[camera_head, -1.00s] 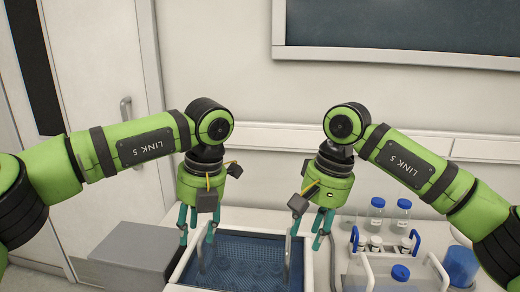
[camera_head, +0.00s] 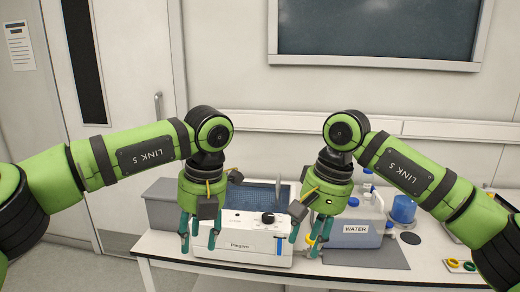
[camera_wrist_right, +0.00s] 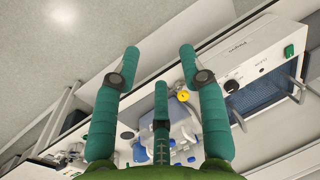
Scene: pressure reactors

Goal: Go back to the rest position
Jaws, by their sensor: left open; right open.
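My left gripper (camera_head: 199,240) hangs with its teal fingers pointing down and apart, open and empty. It is in front of the left part of a white bench device. My right gripper (camera_head: 311,240) also hangs fingers down, open and empty, between the white device and a container labelled WATER. Both arms are bent, roughly mirrored, with the forearms coming in from the two sides. In the right wrist view the three fingers of the right gripper (camera_wrist_right: 160,62) are spread with nothing between them.
The white device (camera_head: 240,238) with a blue mesh basin (camera_head: 255,196) stands on the bench (camera_head: 190,264). The WATER container (camera_head: 354,236) and a blue-capped vessel (camera_head: 403,209) stand to its right. A grey box (camera_head: 160,203) is at left. Wall and door lie behind.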

